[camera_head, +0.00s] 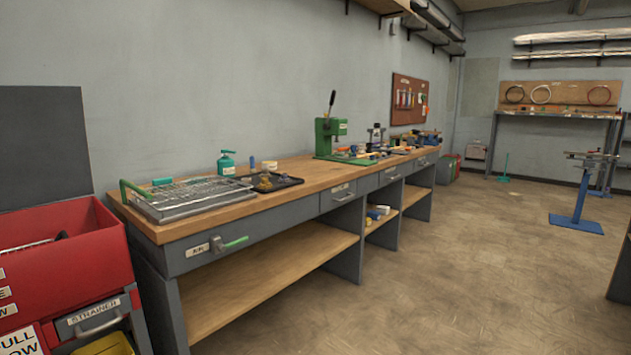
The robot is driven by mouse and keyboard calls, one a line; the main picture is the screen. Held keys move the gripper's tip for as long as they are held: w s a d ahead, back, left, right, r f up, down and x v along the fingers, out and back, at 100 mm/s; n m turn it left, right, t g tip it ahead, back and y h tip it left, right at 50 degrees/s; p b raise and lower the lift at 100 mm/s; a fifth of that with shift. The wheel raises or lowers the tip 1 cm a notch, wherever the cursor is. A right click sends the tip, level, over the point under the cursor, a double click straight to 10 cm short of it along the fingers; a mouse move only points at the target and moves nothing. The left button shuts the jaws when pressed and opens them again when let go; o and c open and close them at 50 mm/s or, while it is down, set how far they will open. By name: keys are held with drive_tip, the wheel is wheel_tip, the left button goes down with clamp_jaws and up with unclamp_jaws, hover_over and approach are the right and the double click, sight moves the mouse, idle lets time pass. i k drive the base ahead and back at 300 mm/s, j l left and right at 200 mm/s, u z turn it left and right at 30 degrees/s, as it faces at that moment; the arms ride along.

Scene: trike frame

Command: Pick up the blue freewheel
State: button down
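I cannot make out the blue freewheel for certain. A small blue cylinder (269,165) stands behind the tray. My gripper is not in this view.
A green press (328,136) stands farther along. A red cabinet (75,262) is at left.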

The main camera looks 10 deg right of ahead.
sight(284, 179)
drive_tip(key=i+l, duration=0.1)
drive_tip(key=i, duration=0.45)
drive_tip(key=i+u, duration=0.1)
drive_tip(key=i, duration=0.45)
drive_tip(key=i+l, duration=0.2)
drive_tip(key=i, duration=0.35)
drive_tip(key=i+l, duration=0.15)
drive_tip(key=i, duration=0.4)
drive_tip(key=i+l+u, duration=0.1)
drive_tip(key=i, duration=0.5)
drive_tip(key=i+l, duration=0.2)
drive_tip(key=i, duration=0.35)
drive_tip(key=j+u, duration=0.05)
